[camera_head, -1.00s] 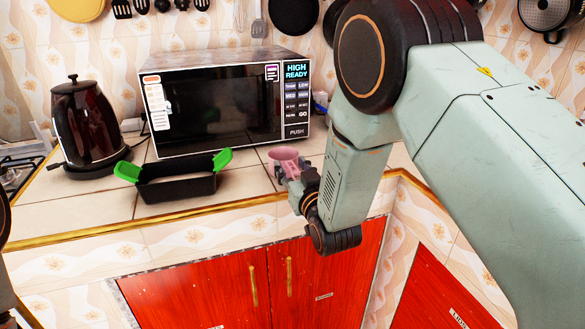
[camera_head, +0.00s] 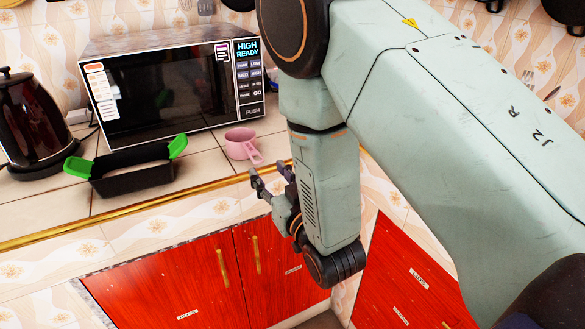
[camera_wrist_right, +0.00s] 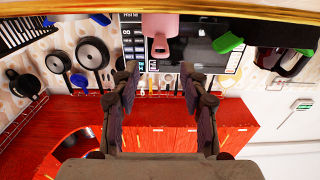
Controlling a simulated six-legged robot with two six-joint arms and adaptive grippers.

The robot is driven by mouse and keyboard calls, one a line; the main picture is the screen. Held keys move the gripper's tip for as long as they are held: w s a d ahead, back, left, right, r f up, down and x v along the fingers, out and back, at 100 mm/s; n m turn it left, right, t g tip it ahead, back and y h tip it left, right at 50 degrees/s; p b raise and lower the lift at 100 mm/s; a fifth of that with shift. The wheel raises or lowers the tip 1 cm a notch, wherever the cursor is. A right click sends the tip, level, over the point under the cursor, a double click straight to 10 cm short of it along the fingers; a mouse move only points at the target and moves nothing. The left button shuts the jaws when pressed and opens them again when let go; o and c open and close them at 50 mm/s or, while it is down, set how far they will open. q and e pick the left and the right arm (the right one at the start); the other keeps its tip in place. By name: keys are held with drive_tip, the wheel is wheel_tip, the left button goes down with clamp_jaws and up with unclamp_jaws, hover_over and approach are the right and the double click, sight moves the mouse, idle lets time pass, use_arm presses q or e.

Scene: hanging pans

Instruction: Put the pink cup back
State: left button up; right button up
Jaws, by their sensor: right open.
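The pink cup (camera_head: 241,143) stands on the tiled counter in front of the microwave's right end. Its handle points toward the front right. My right gripper (camera_head: 268,173) is open and empty, just in front of the counter edge and apart from the cup. In the right wrist view, the cup (camera_wrist_right: 160,24) is beyond the two spread fingers of my right gripper (camera_wrist_right: 160,72), with its handle toward the gap between them. My left gripper is not in view.
A black pan with green handles (camera_head: 128,176) sits left of the cup. The microwave (camera_head: 165,95) stands behind, and a dark kettle (camera_head: 33,122) is at the left. Red cabinets (camera_head: 240,275) are below the counter edge. Pans hang on the wall.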

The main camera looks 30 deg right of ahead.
drive_tip(key=s+d+f+g, duration=0.2)
drive_tip(key=s+f+g, duration=0.4)
drive_tip(key=f, duration=0.5)
drive_tip(key=s+d+f+g, duration=0.1)
drive_tip(key=s+f+g, duration=0.3)
drive_tip(key=s+f, duration=0.55)
drive_tip(key=s+f+g, duration=0.4)
drive_tip(key=s, duration=0.5)
drive_tip(key=s+f+g, duration=0.3)
drive_tip(key=s+g, duration=0.1)
drive_tip(key=s, duration=0.6)
drive_tip(key=shift+s+d+f+m, duration=0.15)
drive_tip(key=shift+s+f+m, duration=0.1)
drive_tip(key=shift+f+m, duration=0.15)
